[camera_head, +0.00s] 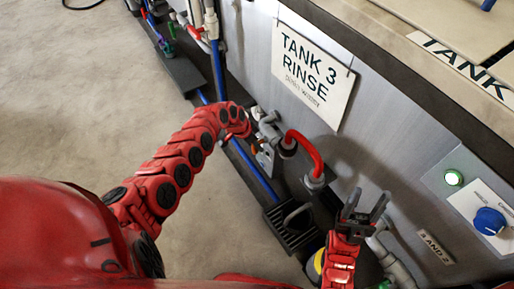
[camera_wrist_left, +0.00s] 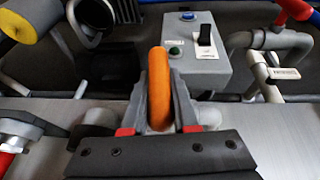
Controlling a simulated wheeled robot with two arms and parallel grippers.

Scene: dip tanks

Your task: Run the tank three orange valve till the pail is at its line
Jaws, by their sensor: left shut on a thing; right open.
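The orange valve handle (camera_wrist_left: 160,85) stands upright between the fingers of my left gripper (camera_wrist_left: 160,112) in the left wrist view, and the gripper is shut on it. In the head view my left gripper (camera_head: 262,140) is at the grey pipework under the tank 3 sign (camera_head: 312,70), and only a sliver of orange shows. My right gripper (camera_head: 364,207) is open and empty at the lower right, in front of the tank wall. I cannot make out the pail or its line for certain in either view.
A red hose (camera_head: 307,148) bends down beside the valve. A dark floor grate (camera_head: 290,238) lies below. A panel with a blue knob (camera_head: 489,221) and lit green lamp (camera_head: 453,178) is at right. In the wrist view, a grey switch box (camera_wrist_left: 192,48) stands behind the handle.

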